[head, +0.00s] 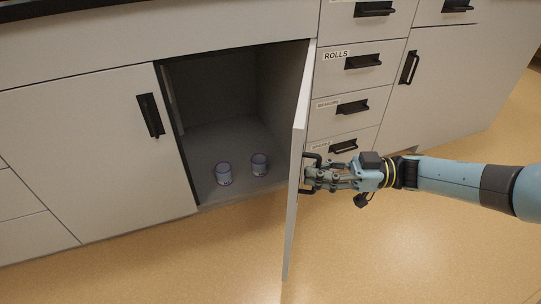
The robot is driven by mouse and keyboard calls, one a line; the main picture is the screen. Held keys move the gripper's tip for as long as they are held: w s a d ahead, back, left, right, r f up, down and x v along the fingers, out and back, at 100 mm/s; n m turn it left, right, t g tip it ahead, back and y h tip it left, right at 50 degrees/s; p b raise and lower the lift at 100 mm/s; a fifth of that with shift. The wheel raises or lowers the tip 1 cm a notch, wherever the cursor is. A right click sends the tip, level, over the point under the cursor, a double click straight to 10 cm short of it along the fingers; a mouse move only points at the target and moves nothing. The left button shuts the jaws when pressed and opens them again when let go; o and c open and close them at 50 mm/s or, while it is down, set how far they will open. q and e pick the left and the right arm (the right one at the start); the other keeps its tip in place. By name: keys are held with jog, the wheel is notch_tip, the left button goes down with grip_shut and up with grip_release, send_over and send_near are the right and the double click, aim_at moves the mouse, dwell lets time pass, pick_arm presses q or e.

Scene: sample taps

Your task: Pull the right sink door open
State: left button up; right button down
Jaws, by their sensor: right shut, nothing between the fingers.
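The right sink door (296,170) stands swung out from the cabinet, seen nearly edge-on. Its black handle (311,161) is on the door's right-hand face. My right gripper (312,180) is at that handle, with its fingers shut and nothing between them. It looks close to or touching the handle and door face; I cannot tell which. The open cabinet interior (215,95) shows two small cups (223,173) with purplish rims on its floor. My left gripper is not in the head view.
The left sink door (90,150) is closed, with a black handle (150,115). A stack of labelled drawers (345,82) is behind my right gripper. Another closed cabinet door (445,90) stands at the right. The tan floor (400,250) in front is clear.

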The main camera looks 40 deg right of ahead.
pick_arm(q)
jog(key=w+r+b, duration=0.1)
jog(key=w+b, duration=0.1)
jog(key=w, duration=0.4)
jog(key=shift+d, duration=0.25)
pick_arm(e)
jog(key=s+d+n+g+y, duration=0.1)
jog(key=s+d, duration=0.4)
jog(key=d, duration=0.3)
jog(key=shift+s+g, duration=0.3)
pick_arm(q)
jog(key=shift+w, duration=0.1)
pick_arm(e)
jog(key=c, duration=1.4)
grip_release()
jog(key=shift+a, duration=0.1)
